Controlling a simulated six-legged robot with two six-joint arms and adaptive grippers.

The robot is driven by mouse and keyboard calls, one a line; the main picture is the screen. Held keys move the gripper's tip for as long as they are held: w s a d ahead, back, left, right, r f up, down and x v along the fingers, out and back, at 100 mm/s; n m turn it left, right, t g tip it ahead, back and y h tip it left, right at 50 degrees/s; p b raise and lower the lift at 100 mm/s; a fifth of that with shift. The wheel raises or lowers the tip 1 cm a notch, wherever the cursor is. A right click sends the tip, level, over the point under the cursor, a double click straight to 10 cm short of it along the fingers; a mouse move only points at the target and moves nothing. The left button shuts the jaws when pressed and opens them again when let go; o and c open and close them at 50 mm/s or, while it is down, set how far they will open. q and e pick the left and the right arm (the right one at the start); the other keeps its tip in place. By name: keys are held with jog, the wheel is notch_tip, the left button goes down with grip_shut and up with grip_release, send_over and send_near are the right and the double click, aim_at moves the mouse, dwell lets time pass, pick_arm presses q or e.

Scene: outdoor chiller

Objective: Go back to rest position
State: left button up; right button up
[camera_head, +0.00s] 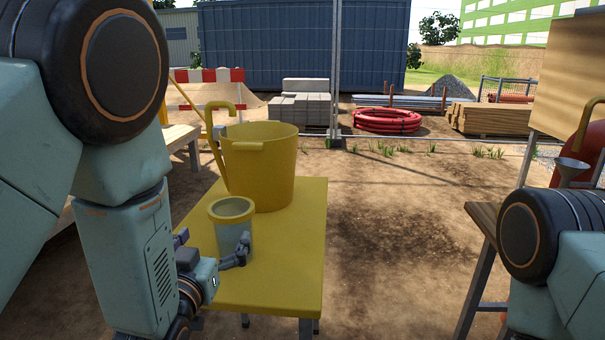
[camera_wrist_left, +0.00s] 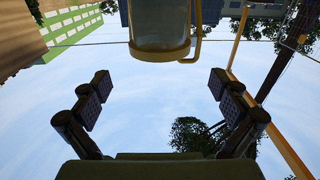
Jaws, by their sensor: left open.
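My left gripper (camera_head: 213,243) is low at the left side of the yellow table, close to a grey-green cup with a yellow rim (camera_head: 233,226). Its fingers are spread wide and empty. In the left wrist view, both fingers of the left gripper (camera_wrist_left: 159,82) stand apart with only sky between them. The cup (camera_wrist_left: 160,35) shows upside down beyond the fingertips, with a yellow handle at its side. The cup stands upright on the yellow table (camera_head: 300,260). My right arm shows at the right edge, but its gripper is out of view.
A large yellow bucket (camera_head: 262,170) stands on the table just behind the cup. A wooden-topped table (camera_head: 484,222) is at the right, partly behind my right arm. Bare ground (camera_head: 390,235) lies open between the tables. A wire fence and blue container (camera_head: 290,50) are behind.

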aim_at(230, 201)
pick_arm(q)
jog(key=w+b, duration=0.2)
jog(key=w, duration=0.9)
jog(key=shift+d+f, duration=0.1)
jog(key=shift+f, duration=0.05)
jog(key=shift+r+p, duration=0.3)
jog(key=shift+r, duration=0.5)
jog(key=shift+s+r, duration=0.15)
jog(key=shift+r, duration=0.3)
jog(key=shift+f, duration=0.1)
